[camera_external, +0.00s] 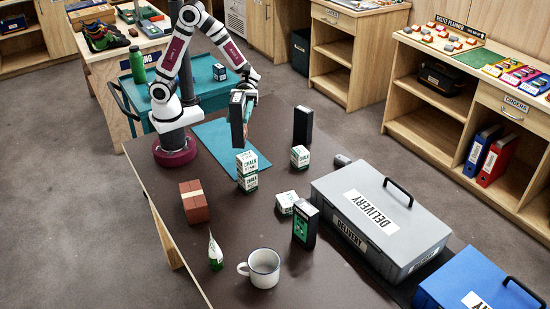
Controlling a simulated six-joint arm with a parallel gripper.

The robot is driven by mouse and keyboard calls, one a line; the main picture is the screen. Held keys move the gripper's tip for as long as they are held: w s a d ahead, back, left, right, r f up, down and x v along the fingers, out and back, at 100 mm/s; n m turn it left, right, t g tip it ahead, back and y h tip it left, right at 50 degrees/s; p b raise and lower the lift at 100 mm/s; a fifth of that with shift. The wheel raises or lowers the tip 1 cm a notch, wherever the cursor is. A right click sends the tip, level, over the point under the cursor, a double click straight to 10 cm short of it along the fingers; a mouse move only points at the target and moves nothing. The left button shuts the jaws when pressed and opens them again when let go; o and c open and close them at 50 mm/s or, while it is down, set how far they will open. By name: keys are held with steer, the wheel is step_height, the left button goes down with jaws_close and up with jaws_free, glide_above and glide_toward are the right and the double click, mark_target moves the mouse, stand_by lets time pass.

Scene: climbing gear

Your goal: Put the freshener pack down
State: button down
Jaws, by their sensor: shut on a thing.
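My gripper (242,97) is above the brown table, shut on a tall dark pack (237,128). I take this as the freshener pack; its label is too small to read. The pack hangs upright, and its lower end is near the top of a stack of two white and green chalk boxes (247,171) in the picture. I cannot tell the gap between pack and stack. The fingertips are partly hidden against the pack. A blue-teal mat (215,136) lies on the table behind it.
A grey delivery case (345,190) fills the right side.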

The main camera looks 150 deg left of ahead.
steer(key=d+m+g+h, duration=0.4)
steer(key=d, duration=0.7)
steer(key=s+d+f+g, duration=0.1)
steer(key=f, duration=0.4)
steer(key=s+d+f+m+g+h, duration=0.1)
steer(key=s+d+f, duration=0.1)
steer(key=f, duration=0.4)
steer(key=s+d+f+m+g, duration=0.1)
steer(key=s+f, duration=0.1)
steer(key=f, duration=0.4)
steer(key=shift+s+d+f+h, duration=0.1)
steer(key=shift+d+h, duration=0.2)
steer(key=shift+d, duration=0.05)
steer(key=shift+c, duration=2.2)
jaws_free()
steer(key=shift+f, duration=0.1)
